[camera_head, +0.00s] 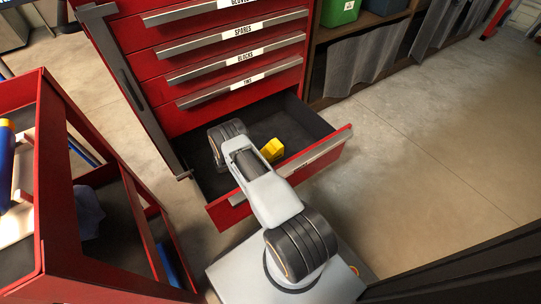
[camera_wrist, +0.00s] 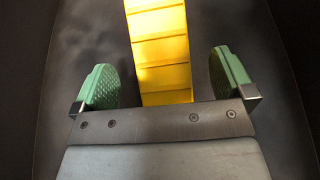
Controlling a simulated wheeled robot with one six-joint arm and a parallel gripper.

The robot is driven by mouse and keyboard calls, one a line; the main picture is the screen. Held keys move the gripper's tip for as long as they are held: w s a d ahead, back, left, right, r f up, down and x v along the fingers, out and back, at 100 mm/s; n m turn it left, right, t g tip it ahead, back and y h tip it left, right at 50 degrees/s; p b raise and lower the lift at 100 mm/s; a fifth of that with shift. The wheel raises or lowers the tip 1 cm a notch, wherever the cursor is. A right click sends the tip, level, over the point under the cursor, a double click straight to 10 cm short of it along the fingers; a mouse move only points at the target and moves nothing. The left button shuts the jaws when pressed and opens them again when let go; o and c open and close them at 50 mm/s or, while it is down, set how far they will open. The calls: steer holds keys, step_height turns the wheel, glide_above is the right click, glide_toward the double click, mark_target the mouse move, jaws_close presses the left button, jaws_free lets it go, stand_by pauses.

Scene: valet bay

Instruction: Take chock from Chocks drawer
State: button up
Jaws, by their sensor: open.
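The yellow chock (camera_head: 272,150) lies in the open bottom drawer (camera_head: 328,151) of the red cabinet. In the wrist view the stepped yellow chock (camera_wrist: 160,50) runs from the top edge down between the two green fingertips of my gripper (camera_wrist: 165,82). My gripper is open, with a gap between each finger and the chock. My arm reaches into the drawer and hides its left part and my gripper in the head view. The drawer's own label is hidden or too small to read.
Shut drawers labelled SPARES, BLOCKS and another (camera_head: 240,88) sit above the open one. A red cart (camera_head: 58,190) stands close at the left. A shelf with a green bin (camera_head: 341,12) and hanging grey mats (camera_head: 362,62) is behind. The floor at right is clear.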

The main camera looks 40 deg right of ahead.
mark_target(268, 151)
steer(key=shift+b+x, duration=1.35)
steer(key=shift+x, duration=2)
steer(key=shift+w+r, duration=0.1)
steer(key=shift+r, duration=0.05)
steer(key=shift+c, duration=0.2)
steer(key=c, duration=1.2)
steer(key=shift+r, duration=0.1)
steer(key=shift+c, duration=0.2)
